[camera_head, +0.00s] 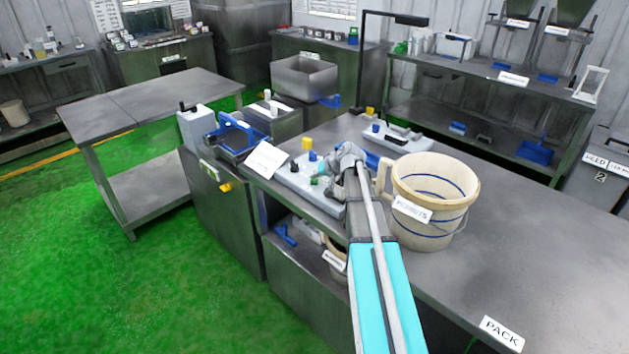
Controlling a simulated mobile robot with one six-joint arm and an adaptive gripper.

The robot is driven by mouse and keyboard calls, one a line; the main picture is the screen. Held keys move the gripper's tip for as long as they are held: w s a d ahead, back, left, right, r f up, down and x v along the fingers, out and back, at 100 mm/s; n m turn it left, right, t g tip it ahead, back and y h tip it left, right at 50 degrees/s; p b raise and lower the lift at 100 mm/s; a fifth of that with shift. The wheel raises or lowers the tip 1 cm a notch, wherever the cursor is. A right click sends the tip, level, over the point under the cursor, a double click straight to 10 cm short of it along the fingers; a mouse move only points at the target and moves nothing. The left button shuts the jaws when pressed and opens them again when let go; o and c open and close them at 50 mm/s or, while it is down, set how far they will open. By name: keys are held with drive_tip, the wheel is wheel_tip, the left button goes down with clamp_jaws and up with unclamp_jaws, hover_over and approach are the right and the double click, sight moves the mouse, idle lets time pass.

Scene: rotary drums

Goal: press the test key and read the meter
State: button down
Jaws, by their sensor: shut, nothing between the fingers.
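A pale grey box (289,180) with small knobs or keys on its top sits on the steel bench, left of the bucket. A dark knob (293,167) and a green key (314,181) show on it. I cannot tell which one is the test key, and no meter face is readable. My gripper (327,187) is at the right end of this box, low over its top, small and partly hidden by my wrist. It is shut and holds nothing. I cannot tell whether it touches a key.
A cream bucket (434,184) with a label stands close right of my wrist. A second grey device (397,137) lies behind. A yellow block (307,144) and a white paper (267,160) are near the box. The bench's right side (540,235) is clear.

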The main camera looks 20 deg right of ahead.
drive_tip(key=shift+s+a+f+b, duration=0.2)
drive_tip(key=shift+s+f+b, duration=0.35)
drive_tip(key=shift+s, duration=0.1)
idle(0.7)
drive_tip(key=shift+w+r, duration=0.1)
drive_tip(key=shift+r, duration=0.05)
drive_tip(key=shift+w+d+r+p, duration=0.15)
drive_tip(key=shift+w+p, duration=0.1)
drive_tip(key=shift+p, duration=0.25)
drive_tip(key=shift+w+d, duration=0.1)
drive_tip(key=shift+w, duration=0.15)
drive_tip(key=shift+d+r, duration=0.1)
drive_tip(key=shift+w, duration=0.1)
drive_tip(key=shift+w+d+r+p, duration=0.25)
drive_tip(key=shift+r+p, duration=0.35)
drive_tip(key=shift+p, duration=0.45)
drive_tip(key=shift+a+r+p, duration=0.2)
drive_tip(key=shift+r+p, duration=1.65)
drive_tip(key=shift+r, duration=0.05)
